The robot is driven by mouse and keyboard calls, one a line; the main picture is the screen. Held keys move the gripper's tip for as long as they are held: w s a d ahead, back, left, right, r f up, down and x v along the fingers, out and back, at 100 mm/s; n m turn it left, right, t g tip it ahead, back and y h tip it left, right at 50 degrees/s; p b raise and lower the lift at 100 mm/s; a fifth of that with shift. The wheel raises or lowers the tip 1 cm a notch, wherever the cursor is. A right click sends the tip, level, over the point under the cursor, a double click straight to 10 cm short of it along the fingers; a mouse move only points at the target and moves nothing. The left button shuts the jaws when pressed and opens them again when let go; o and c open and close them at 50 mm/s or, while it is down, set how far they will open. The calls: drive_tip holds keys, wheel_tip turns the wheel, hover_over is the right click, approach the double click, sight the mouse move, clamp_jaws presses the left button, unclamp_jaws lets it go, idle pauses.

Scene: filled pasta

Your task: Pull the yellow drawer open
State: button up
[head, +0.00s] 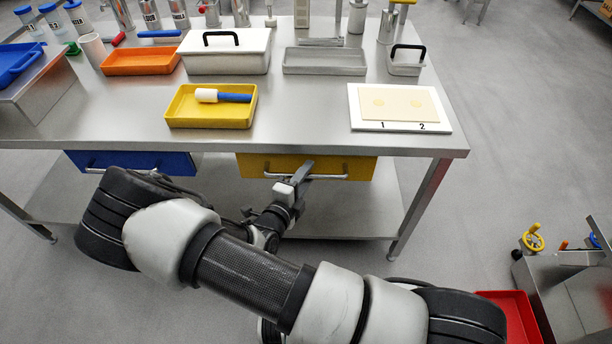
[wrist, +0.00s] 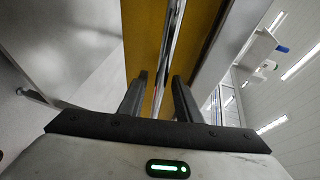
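The yellow drawer (head: 362,168) is under the right half of the steel table, its front close under the tabletop edge like the blue drawer beside it; it looks closed. Its horizontal metal handle (head: 330,177) runs across the front, partly hidden by my gripper (head: 298,173). In the wrist view the yellow front (wrist: 142,38) fills the upper middle, and the bar handle (wrist: 170,45) runs between the two dark fingers of my gripper (wrist: 160,82). The fingers stand apart, with a gap on either side of the bar. I cannot tell how deep the bar sits between them.
The blue drawer (head: 140,162) is to the left. On the tabletop (head: 300,130) stand a yellow tray (head: 210,121) with a blue-handled tool (head: 235,97) and a white board (head: 440,126). A table leg (head: 420,205) is to the right. Floor in front is partly hidden by my arm.

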clamp_jaws()
drive_tip(key=s+p, duration=0.4)
drive_tip(key=s, duration=2)
drive_tip(key=shift+s+a, duration=0.35)
drive_tip(key=shift+a, duration=0.05)
unclamp_jaws()
drive_tip(key=shift+a, duration=0.1)
drive_tip(key=p+v, duration=0.1)
drive_tip(key=v, duration=1.6)
drive_tip(key=shift+r, duration=0.2)
